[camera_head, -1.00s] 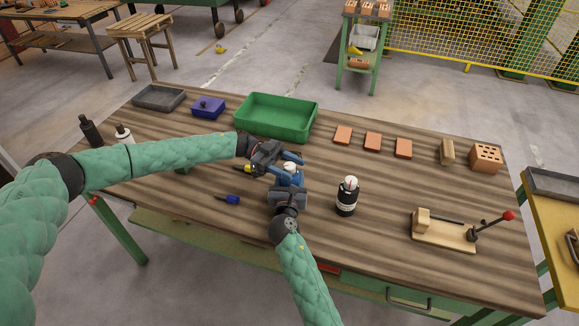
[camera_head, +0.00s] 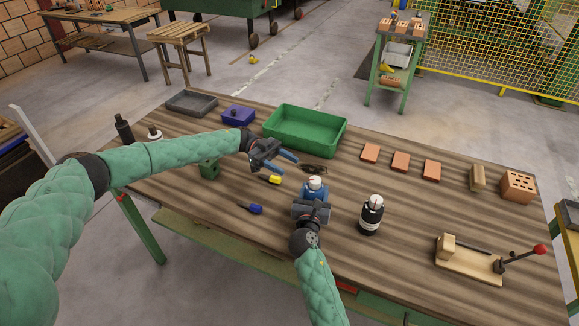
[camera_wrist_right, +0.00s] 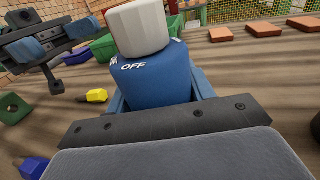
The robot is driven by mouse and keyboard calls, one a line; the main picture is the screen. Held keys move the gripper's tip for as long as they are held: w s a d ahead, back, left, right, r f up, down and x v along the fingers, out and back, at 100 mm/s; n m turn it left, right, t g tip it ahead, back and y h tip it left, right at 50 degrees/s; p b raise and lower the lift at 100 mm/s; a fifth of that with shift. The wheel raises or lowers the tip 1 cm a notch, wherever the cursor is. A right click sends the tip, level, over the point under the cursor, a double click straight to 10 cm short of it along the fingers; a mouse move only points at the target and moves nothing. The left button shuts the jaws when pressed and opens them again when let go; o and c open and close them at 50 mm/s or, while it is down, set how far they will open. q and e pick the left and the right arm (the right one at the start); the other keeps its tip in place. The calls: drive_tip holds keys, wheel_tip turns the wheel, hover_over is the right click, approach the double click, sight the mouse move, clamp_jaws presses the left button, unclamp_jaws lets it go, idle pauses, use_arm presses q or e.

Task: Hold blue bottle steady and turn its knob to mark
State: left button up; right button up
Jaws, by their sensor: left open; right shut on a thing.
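The blue bottle (camera_head: 314,190) stands upright on the wooden workbench, with a pale knob (camera_head: 315,182) on top. My right gripper (camera_head: 312,203) is shut on its body from the near side. In the right wrist view the bottle (camera_wrist_right: 150,78) shows a white "OFF" and a small white symbol on its shoulder, below the pale grey knob (camera_wrist_right: 138,27). The knob's own pointer cannot be made out. My left gripper (camera_head: 288,162) is open and empty, behind and left of the bottle, apart from the knob. It also shows in the right wrist view (camera_wrist_right: 75,38).
A black bottle (camera_head: 371,215) stands just right of the blue one. Yellow (camera_head: 270,179) and blue (camera_head: 252,208) screwdrivers lie to the left. A green tray (camera_head: 305,130) is behind, and a wooden clamp fixture (camera_head: 468,262) sits at right.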

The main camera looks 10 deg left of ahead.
idle(0.3)
drive_tip(key=o, duration=1.2)
drive_tip(key=shift+o, duration=0.2)
